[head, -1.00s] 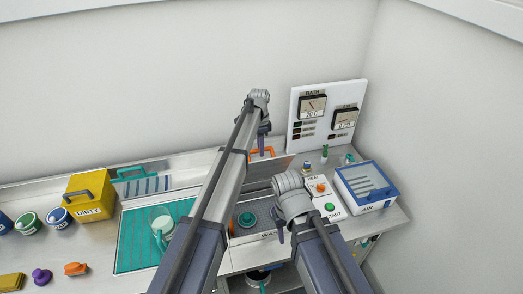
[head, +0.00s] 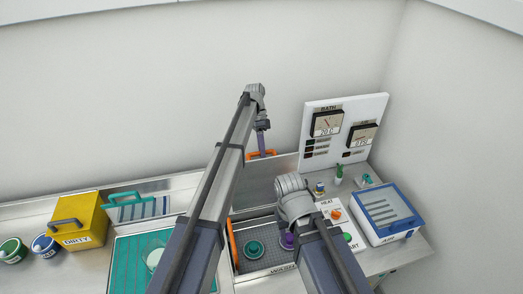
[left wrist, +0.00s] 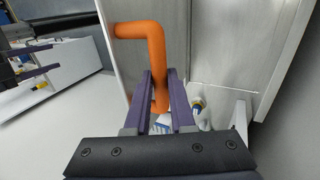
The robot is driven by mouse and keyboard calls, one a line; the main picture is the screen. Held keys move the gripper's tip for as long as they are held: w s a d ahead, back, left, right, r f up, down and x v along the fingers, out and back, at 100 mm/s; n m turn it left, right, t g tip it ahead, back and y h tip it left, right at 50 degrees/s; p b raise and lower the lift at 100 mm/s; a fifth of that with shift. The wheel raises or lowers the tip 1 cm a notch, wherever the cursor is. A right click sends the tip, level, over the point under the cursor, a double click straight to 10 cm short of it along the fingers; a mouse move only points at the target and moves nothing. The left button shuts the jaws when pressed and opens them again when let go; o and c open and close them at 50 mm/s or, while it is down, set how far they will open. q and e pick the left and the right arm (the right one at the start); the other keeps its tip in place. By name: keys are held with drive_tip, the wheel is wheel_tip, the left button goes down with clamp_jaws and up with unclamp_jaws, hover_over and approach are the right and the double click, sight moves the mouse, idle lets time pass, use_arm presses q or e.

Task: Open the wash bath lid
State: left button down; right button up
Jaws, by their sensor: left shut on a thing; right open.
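The wash bath (head: 262,268) stands open, with its grey perforated inside in view. Its metal lid (head: 284,178) stands raised at the back, near the wall. The lid's orange handle (head: 262,155) is at its upper edge. My left gripper (head: 263,150) is shut on this handle; the left wrist view shows the orange bar (left wrist: 155,55) between the two fingers (left wrist: 160,105). My right gripper (head: 296,236) is open and low over the bath's right side, its fingers partly hidden by my arm.
The heat and start panel (head: 332,211) and a blue-framed air box (head: 383,213) stand at right. A gauge board (head: 345,130) is behind. A yellow dirty box (head: 78,222) and teal mat (head: 130,262) are at left.

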use_arm(q)
drive_tip(key=shift+w, duration=0.1)
idle(0.3)
drive_tip(key=c, duration=0.8)
unclamp_jaws()
drive_tip(key=shift+o, duration=0.2)
drive_tip(key=p+v, duration=0.7)
drive_tip(key=shift+w+r, duration=0.2)
drive_tip(key=shift+r, duration=0.15)
